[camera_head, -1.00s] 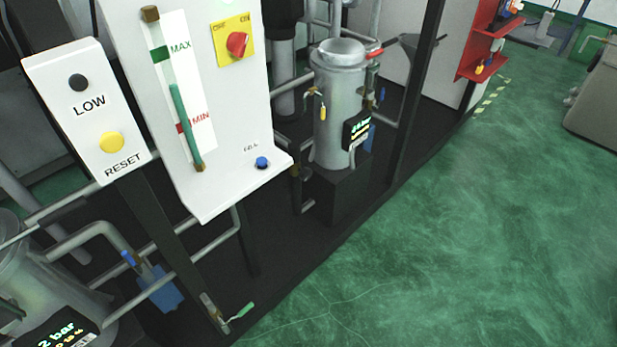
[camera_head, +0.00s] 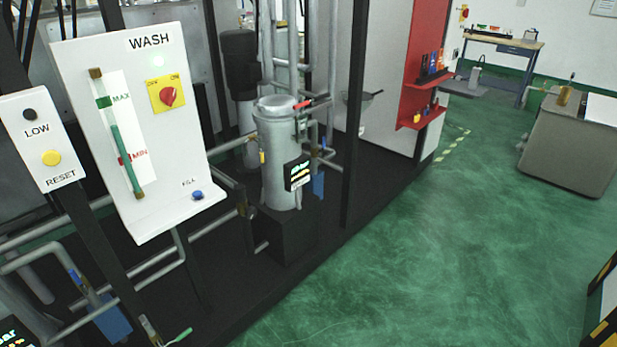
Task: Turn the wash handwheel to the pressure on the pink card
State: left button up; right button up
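The white WASH panel (camera_head: 160,75) stands at the left, with a red rotary switch (camera_head: 171,96) on a yellow OFF/ON plate, a level tube (camera_head: 120,145) marked MAX and MIN, and a blue FILL button (camera_head: 197,195). A grey cylindrical housing (camera_head: 278,150) stands right of the panel and carries a small dark display (camera_head: 297,172); its reading is too blurred to tell. I cannot make out a handwheel or a pink card in this view. Neither of my grippers is in view.
A smaller white panel with LOW and RESET (camera_head: 38,140) stands at the left edge. Pipes and a dark post (camera_head: 353,110) border the machine. A red shelf unit (camera_head: 424,75), a grey cabinet (camera_head: 570,145) and a workbench (camera_head: 505,45) stand beyond. The green floor (camera_head: 430,250) is clear.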

aim_at(251, 212)
jog(key=i+l+u, duration=0.4)
jog(key=i+l, duration=0.5)
